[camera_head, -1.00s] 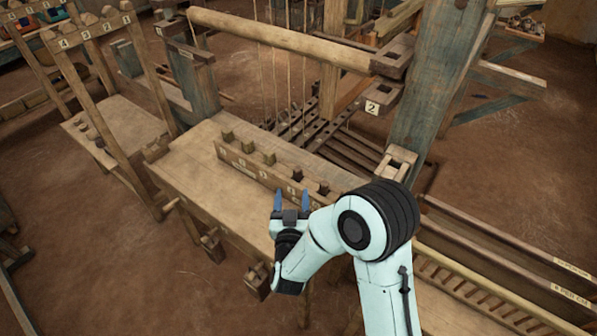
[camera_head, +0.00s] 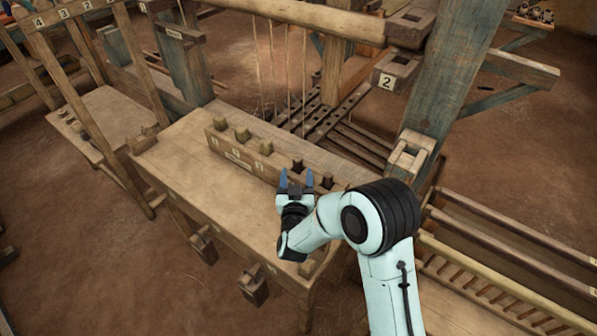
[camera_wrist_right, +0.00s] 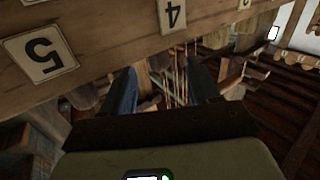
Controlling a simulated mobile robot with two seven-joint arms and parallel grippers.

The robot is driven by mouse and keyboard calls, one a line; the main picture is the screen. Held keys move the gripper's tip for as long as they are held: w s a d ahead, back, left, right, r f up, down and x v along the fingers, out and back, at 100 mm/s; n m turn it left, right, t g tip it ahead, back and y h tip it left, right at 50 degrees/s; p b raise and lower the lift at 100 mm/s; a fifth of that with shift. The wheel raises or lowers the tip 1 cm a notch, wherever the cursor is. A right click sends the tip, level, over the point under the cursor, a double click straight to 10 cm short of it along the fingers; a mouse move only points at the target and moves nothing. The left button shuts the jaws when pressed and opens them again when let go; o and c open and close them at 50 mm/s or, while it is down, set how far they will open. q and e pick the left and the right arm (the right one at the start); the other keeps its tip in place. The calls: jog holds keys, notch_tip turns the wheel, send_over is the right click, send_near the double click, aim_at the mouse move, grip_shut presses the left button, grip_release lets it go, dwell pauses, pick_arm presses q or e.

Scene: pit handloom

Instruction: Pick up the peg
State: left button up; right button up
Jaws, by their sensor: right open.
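Several short wooden pegs stand upright in a row in a long wooden block (camera_head: 225,149) on the bench. Lighter pegs (camera_head: 242,134) are at its left, and darker pegs (camera_head: 298,165) at its right. My right gripper (camera_head: 297,177) is open and empty, its blue fingers in front of the block's right part. In the right wrist view, the fingers (camera_wrist_right: 160,92) point toward the block, which appears upside down with plates 5 (camera_wrist_right: 41,53) and 4 (camera_wrist_right: 171,14). A peg (camera_wrist_right: 145,82) shows between the fingers, apart from them. My left gripper is out of view.
The bench top (camera_head: 185,165) is clear in front of the block. The loom's thick post (camera_head: 435,90) and a bracket (camera_head: 408,157) stand to the right of the block. A round beam (camera_head: 300,15) runs above and behind it. Another low table (camera_head: 110,115) stands at left.

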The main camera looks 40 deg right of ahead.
aim_at(298, 165)
jog(key=x, duration=0.5)
jog(key=shift+w+d, duration=0.2)
jog(key=shift+d, duration=0.1)
jog(key=c, duration=1.1)
jog(key=shift+r, duration=0.15)
